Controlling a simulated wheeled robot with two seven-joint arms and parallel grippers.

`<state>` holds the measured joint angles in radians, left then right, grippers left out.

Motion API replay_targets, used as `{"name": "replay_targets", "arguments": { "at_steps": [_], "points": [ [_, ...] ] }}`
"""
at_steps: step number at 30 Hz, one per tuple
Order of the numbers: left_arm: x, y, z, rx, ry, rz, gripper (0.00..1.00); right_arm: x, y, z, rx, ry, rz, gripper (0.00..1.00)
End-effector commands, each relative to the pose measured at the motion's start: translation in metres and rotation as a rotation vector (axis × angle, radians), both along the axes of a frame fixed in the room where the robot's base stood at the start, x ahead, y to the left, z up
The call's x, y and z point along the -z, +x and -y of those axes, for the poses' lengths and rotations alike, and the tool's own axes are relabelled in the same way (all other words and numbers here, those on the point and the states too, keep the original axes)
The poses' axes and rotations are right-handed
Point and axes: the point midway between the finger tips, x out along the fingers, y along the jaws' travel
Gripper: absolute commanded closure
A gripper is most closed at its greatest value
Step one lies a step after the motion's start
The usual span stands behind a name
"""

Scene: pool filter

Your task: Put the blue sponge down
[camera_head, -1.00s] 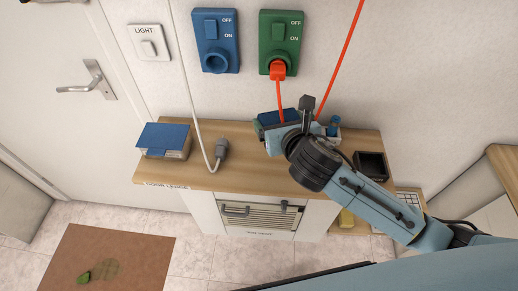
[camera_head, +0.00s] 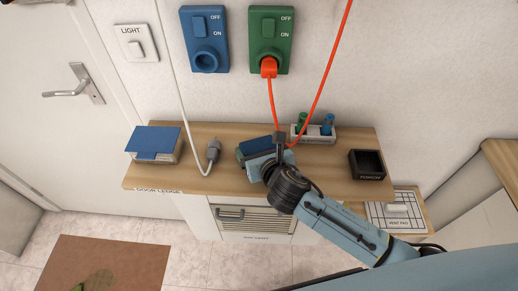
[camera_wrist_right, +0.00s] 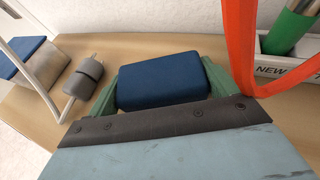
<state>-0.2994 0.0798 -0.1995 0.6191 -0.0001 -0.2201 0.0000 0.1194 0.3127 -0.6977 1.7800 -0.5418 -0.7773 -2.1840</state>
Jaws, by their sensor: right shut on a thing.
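The blue sponge (camera_head: 256,146) is a dark blue block over the middle of the wooden ledge (camera_head: 215,182). It also shows in the wrist view (camera_wrist_right: 163,80), between two green fingers. My right gripper (camera_head: 262,153) is shut on it, one finger at each side. The sponge is low over the ledge, but I cannot tell whether its underside touches the wood. My left gripper is not in view.
A grey plug (camera_head: 214,150) on a white cord lies left of the sponge. A blue-lidded box (camera_head: 155,144) stands farther left. A red cord (camera_head: 309,110) hangs close by the gripper. A tray of tubes (camera_head: 316,133) and a black box (camera_head: 368,164) stand to the right.

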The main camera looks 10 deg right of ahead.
Motion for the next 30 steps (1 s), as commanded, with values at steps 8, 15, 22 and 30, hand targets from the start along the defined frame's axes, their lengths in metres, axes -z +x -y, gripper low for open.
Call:
{"name": "replay_targets", "arguments": {
  "at_steps": [8, 15, 22, 30],
  "points": [
    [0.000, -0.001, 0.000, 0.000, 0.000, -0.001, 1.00, 0.002, 0.000, 0.000, 0.000, 0.000, 0.000, 0.10],
    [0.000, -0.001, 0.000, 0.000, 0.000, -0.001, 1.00, 0.002, 0.000, 0.000, 0.000, 0.000, 0.000, 0.00],
    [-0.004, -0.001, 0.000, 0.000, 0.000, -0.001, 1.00, -0.006, -0.010, 0.001, 0.000, -0.001, -0.001, 0.00],
    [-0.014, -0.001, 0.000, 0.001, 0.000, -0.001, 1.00, -0.029, -0.062, 0.007, -0.001, -0.001, -0.001, 0.00]
  ]
}}
